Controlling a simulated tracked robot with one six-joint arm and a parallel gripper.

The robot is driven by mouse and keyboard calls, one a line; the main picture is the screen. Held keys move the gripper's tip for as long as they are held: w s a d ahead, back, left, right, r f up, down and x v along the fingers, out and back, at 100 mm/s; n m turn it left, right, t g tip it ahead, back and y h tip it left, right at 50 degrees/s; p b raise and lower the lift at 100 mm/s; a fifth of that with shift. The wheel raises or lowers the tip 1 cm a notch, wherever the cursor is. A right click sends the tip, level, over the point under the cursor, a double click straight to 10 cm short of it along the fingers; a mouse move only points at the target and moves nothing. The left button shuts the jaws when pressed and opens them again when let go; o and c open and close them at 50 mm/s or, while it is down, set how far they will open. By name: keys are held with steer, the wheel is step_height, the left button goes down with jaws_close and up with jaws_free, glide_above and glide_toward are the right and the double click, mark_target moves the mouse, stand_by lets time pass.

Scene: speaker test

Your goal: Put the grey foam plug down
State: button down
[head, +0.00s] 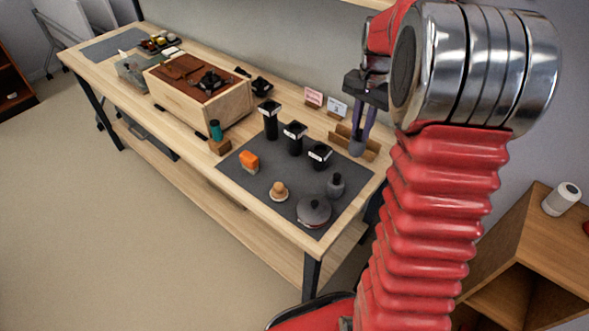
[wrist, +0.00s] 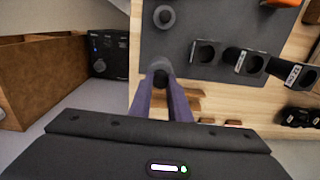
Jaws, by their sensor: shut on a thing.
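The grey foam plug (wrist: 160,65) shows in the wrist view as a small grey piece between my fingertips. My gripper (wrist: 161,75) is shut on it, and the fingers hide part of it. In the wrist view it lies over the near edge of the dark grey mat (wrist: 185,20); its height above the table is hard to tell. In the head view my gripper (head: 357,150) points down in front of a wooden holder (head: 344,141) at the right end of the workbench. The plug is too small to make out clearly there.
Black square holders (head: 294,138) stand on the mat. A grey knobbed piece (head: 336,186), a round grey-and-red piece (head: 313,211), a tan piece (head: 278,192) and an orange block (head: 249,161) are also on it. Bare mat lies between them. Small cards (head: 337,107) stand behind.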

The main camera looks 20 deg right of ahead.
mark_target(358, 144)
steer(key=shift+r+m, duration=0.15)
steer(key=shift+m, duration=1.65)
steer(key=shift+f, duration=3.15)
steer(key=shift+f, duration=1.85)
steer(key=c, duration=1.7)
jaws_free()
steer(key=shift+f, duration=0.1)
steer(key=shift+o, duration=0.2)
